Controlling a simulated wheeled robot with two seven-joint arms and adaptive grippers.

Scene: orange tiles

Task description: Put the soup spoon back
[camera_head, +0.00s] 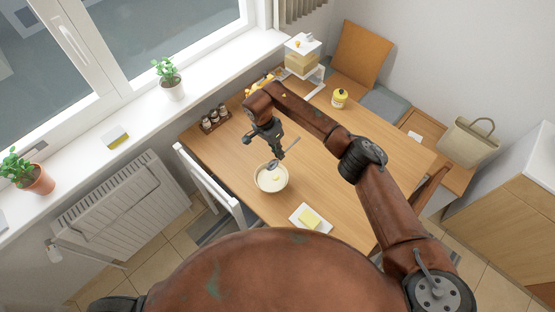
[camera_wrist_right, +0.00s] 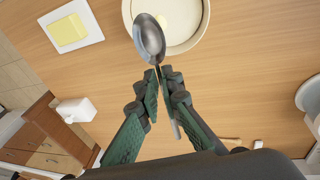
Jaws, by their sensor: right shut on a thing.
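The soup spoon (camera_wrist_right: 149,38) is metal, with its bowl end toward the top of the right wrist view. My right gripper (camera_wrist_right: 162,92) is shut on the spoon's handle. In the head view the right gripper (camera_head: 281,156) points down over the table, and the spoon (camera_head: 273,164) shows at the rim of a white bowl (camera_head: 272,189). In the wrist view the spoon's bowl end overlaps the left edge of that bowl (camera_wrist_right: 193,49). I cannot tell whether they touch. My left gripper is not in view.
The wooden table (camera_head: 364,205) bears a square plate (camera_head: 297,213) with butter (camera_head: 310,219), a spice rack (camera_head: 215,121), a yellow jar (camera_head: 339,98) and a dispenser-like container (camera_head: 302,55). A white chair (camera_head: 207,180) stands at the left edge. Bare table lies right of the bowl.

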